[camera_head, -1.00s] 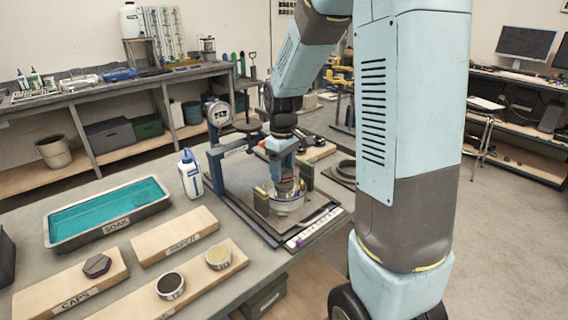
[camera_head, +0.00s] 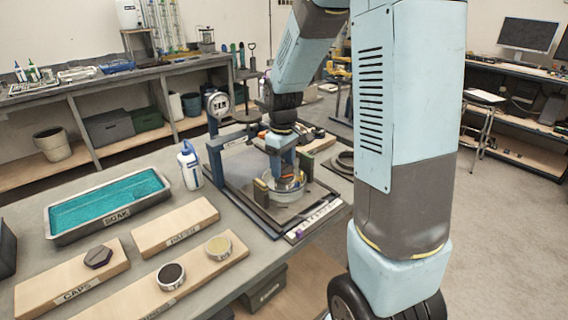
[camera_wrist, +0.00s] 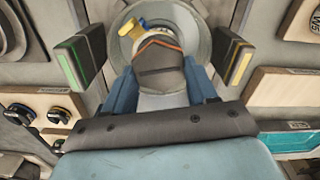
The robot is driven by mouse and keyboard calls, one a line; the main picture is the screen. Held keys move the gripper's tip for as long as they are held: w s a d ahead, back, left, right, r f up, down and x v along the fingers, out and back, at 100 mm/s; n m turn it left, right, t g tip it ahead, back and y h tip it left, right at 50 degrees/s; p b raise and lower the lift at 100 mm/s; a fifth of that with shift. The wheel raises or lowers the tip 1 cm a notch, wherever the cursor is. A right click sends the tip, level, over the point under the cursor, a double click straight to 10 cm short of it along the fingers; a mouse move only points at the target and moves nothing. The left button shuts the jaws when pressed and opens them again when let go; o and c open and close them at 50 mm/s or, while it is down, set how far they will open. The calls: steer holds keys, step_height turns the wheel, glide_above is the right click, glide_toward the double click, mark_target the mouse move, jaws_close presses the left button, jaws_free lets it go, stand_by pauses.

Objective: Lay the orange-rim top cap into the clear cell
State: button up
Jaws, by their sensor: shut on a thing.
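The orange-rim top cap (camera_wrist: 160,62) is a dark hexagonal piece with an orange line on its edge. My gripper (camera_wrist: 160,80) is shut on it with its blue fingers. The clear cell (camera_wrist: 208,32) shows as a pale round ring around and behind the cap in the wrist view. In the head view the cell (camera_head: 288,195) stands on the dark press plate, and my gripper (camera_head: 283,168) points down at its mouth. The cap is mostly hidden there, so I cannot tell whether it rests in the cell. A yellow part (camera_wrist: 131,29) shows beside the cap.
Two upright blocks with green (camera_wrist: 72,68) and yellow (camera_wrist: 236,66) strips flank the cell. A purple-edged hexagonal cap (camera_head: 98,257) lies on the caps board. A white bottle (camera_head: 189,166) and teal soak tray (camera_head: 52,236) stand left of the press. A gauge (camera_head: 218,104) stands behind.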

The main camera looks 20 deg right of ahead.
steer(key=shift+f, duration=0.1)
stand_by(0.6)
steer(key=o, duration=1.4)
steer(key=shift+c, duration=0.2)
step_height(320, 180, up, 14)
steer(key=s+r+m+t, duration=0.2)
steer(key=s+m, duration=0.1)
steer(key=s, duration=0.8)
steer(key=s+r+m+t, duration=0.3)
steer(key=s+m, duration=0.1)
steer(key=s, duration=0.7)
steer(key=shift+s+d+r+t, duration=0.15)
steer(key=shift+d+r+t, duration=0.1)
steer(key=shift+d+t, duration=0.1)
